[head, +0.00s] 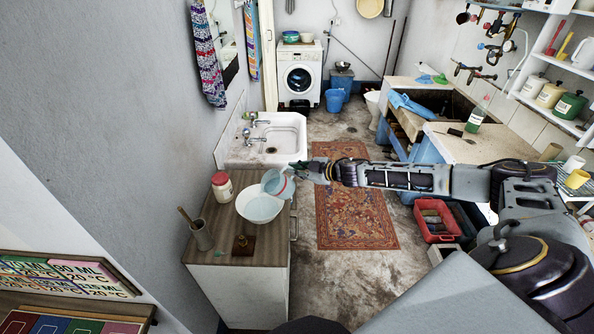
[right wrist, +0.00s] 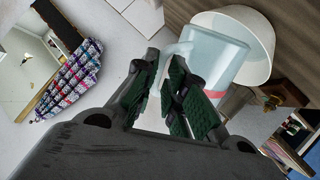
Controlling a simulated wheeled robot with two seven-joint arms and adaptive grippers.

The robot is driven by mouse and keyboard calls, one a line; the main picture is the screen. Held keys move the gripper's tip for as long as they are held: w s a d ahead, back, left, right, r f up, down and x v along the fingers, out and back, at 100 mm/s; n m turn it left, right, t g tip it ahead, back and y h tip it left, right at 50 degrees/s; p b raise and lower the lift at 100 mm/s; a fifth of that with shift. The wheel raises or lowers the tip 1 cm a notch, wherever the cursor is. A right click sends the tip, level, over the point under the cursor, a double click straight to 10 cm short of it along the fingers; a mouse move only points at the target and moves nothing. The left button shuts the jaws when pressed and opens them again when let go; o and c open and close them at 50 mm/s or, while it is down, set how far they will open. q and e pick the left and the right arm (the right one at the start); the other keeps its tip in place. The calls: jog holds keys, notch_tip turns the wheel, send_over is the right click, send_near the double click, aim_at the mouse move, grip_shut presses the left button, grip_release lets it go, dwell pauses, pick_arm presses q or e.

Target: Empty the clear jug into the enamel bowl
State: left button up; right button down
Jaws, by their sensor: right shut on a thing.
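The clear jug (head: 281,187) is tilted to the left over the right rim of the white enamel bowl (head: 245,213). Pale blue liquid shows inside the bowl. My right gripper (head: 300,174) is shut on the jug from the right. In the right wrist view my right gripper (right wrist: 168,92) shows its two green-padded fingers at the handle side of the jug (right wrist: 212,52), and the bowl (right wrist: 262,42) lies behind it. I cannot tell how much liquid the jug holds. My left gripper is not in view.
The bowl stands on a wooden-topped cabinet (head: 218,247). A red-lidded jar (head: 222,187), a pot with a utensil (head: 201,235) and a small brown block (head: 243,245) stand close by. A white sink (head: 285,135) lies behind. A patterned rug (head: 355,215) covers the floor to the right.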

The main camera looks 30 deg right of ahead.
jog(key=shift+w+a+r+n+g+h, duration=0.1)
jog(key=shift+a+r+n+g+h, duration=0.1)
jog(key=shift+a+r+n+h, duration=0.35)
jog(key=shift+w+a+r+n+g+h, duration=0.15)
jog(key=shift+a+r+n+g, duration=0.1)
jog(key=shift+a, duration=0.45)
dwell(3.5)
jog(key=shift+s+a+r+n+h, duration=0.15)
jog(key=shift+a+n+h, duration=0.4)
jog(key=shift+a, duration=0.4)
dwell(2.3)
